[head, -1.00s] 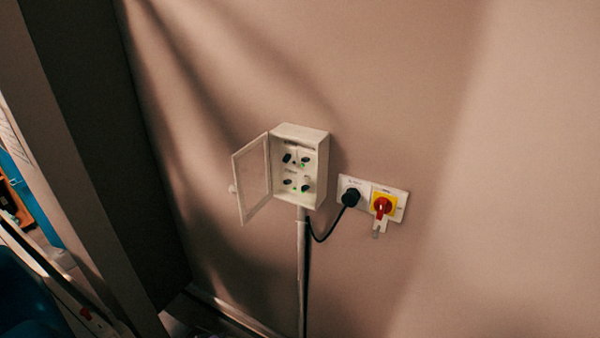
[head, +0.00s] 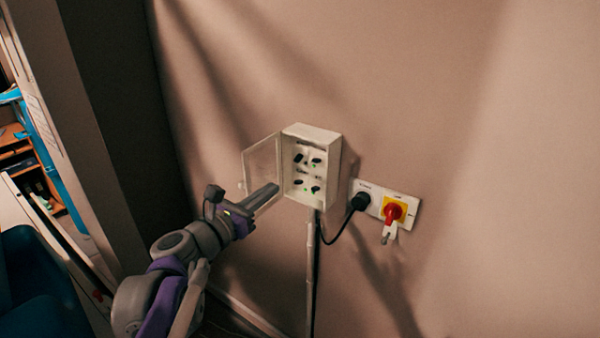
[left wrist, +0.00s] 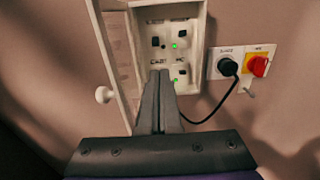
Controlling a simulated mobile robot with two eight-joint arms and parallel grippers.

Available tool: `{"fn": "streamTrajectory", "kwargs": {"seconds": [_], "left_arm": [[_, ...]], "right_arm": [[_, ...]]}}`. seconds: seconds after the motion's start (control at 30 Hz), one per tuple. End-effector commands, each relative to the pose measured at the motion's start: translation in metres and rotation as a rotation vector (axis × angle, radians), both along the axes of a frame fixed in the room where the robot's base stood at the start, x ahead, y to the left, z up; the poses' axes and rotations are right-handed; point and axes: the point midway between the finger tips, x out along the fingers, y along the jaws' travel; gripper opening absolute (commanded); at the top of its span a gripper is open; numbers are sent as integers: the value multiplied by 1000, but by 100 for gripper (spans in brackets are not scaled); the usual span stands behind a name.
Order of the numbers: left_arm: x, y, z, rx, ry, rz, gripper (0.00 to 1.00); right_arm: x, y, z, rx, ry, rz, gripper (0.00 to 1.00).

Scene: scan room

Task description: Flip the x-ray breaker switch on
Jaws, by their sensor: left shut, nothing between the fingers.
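The white breaker box (head: 330,160) is on the wall with its clear door (head: 259,160) swung open to the left. Several dark switches (head: 303,172) sit inside in two rows, with green lights by some. In the left wrist view the box (left wrist: 198,22) shows two lit green lights, and its small labels are too blurred to read surely. My left gripper (head: 276,188) is shut and empty, in front of the box's lower left by the open door. In the left wrist view its fingertips (left wrist: 160,73) overlap the lower row and hide part of it. My right gripper is out of view.
A black plug (head: 360,202) with a cable and a red rotary switch on a yellow plate (head: 395,211) are right of the box. A pipe (head: 310,265) runs down below it. The door knob (left wrist: 103,95) sticks out left of my fingers.

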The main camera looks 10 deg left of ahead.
Motion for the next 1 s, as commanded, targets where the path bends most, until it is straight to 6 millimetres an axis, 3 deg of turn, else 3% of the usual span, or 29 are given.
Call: {"fn": "streamTrajectory", "kwargs": {"seconds": [0.37, 0.8, 1.0], "left_arm": [[8, -3, 0, 3, 0, -2, 0], [77, -29, 0, 3, 0, -4, 0], [92, -35, 0, 4, 0, -2, 0]], "right_arm": [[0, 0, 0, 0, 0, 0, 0], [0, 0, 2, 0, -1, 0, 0], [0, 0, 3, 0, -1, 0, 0]]}}
